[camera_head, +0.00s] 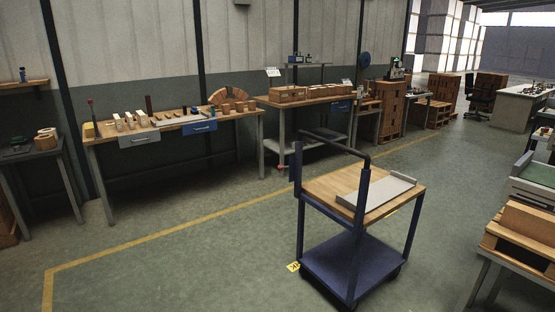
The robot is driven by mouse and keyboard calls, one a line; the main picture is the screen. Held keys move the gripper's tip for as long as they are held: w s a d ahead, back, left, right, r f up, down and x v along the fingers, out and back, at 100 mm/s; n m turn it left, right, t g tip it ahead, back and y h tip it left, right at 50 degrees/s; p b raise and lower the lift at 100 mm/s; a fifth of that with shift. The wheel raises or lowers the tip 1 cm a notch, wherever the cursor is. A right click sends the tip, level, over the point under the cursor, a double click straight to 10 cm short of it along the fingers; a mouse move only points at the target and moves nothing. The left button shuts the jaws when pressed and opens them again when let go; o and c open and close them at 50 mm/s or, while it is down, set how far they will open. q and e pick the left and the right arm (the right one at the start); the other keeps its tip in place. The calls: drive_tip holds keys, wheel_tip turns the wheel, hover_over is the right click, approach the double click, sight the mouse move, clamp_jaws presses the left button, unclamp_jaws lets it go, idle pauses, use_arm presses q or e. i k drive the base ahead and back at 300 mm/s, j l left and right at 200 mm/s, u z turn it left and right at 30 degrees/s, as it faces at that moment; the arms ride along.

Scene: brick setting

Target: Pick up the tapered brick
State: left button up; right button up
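Several small brick-like pieces stand on the long wooden workbench (172,127) along the left wall. Pale pieces (130,119) are on its left part and tan-brown bricks (239,106) are on its right part. They are too small and far away to tell which one is the tapered brick. Neither my left nor my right gripper shows in the head view.
A blue cart (330,192) with a wooden top and a grey tray (384,194) stands in the middle foreground. A second bench (300,101) with wooden boxes is behind it. A pallet with a brown block (525,224) is at right. Floor left of the cart is clear.

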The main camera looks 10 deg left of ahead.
sight(239, 106)
drive_tip(key=i+j+u, duration=0.2)
drive_tip(key=i+u, duration=0.15)
drive_tip(key=i, duration=0.45)
drive_tip(key=i+u, duration=0.3)
drive_tip(key=i, duration=0.5)
drive_tip(key=i+l+u, duration=0.35)
drive_tip(key=i, duration=0.45)
drive_tip(key=i+z, duration=0.1)
drive_tip(key=i, duration=0.5)
drive_tip(key=i+j+z, duration=0.1)
drive_tip(key=i, duration=0.45)
drive_tip(key=i+j+z, duration=0.1)
drive_tip(key=i, duration=0.45)
drive_tip(key=i+j+z, duration=0.15)
drive_tip(key=i+j, duration=0.15)
drive_tip(key=i, duration=0.3)
